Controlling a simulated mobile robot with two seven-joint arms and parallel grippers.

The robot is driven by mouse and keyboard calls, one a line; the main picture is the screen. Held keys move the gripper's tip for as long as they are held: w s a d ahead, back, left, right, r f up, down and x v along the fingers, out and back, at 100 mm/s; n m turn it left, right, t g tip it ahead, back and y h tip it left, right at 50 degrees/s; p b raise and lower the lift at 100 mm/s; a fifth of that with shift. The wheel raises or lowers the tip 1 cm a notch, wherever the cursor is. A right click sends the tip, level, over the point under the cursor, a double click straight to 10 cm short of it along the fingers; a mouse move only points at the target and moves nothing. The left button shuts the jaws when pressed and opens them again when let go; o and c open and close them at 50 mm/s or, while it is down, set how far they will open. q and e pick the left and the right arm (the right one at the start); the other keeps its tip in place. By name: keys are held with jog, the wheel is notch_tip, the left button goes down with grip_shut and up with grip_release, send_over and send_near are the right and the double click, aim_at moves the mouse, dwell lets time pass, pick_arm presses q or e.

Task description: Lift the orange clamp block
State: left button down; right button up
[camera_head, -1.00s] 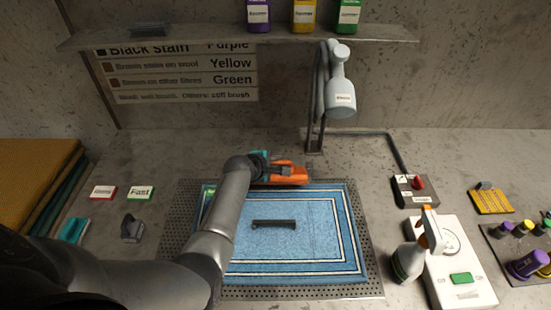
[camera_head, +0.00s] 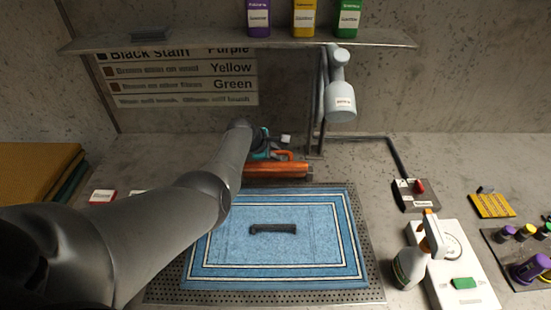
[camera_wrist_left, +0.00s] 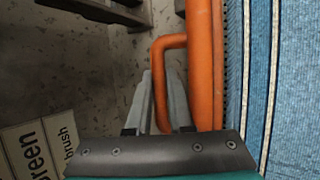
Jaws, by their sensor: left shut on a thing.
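The orange clamp block (camera_head: 278,170) is a long bar with a bent handle, behind the back edge of the blue rug (camera_head: 215,250). It also shows in the left wrist view (camera_wrist_left: 206,65), beside the rug's bordered edge. My left gripper (camera_wrist_left: 160,98) is shut on its handle, with one grey finger on each side. In the head view the teal left gripper (camera_head: 262,146) is partly hidden by my arm. The block appears raised above the back edge, but the gap beneath it is hard to tell. My right gripper is not in view.
A dark elongated patch (camera_head: 272,229) is on the rug, which lies on a perforated tray (camera_head: 368,240). A grey lamp-like head (camera_head: 340,98) hangs behind. A shelf (camera_head: 200,42) with bottles runs overhead. A spray bottle (camera_head: 410,266) stands at right.

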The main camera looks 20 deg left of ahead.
pick_arm(q)
jog(key=shift+w+a, duration=0.1)
dwell(0.3)
jog(key=c, duration=1.1)
grip_release()
jog(key=shift+f, duration=0.1)
jog(key=shift+c, duration=0.2)
jog(key=shift+o, duration=0.3)
jog(key=shift+w, duration=0.15)
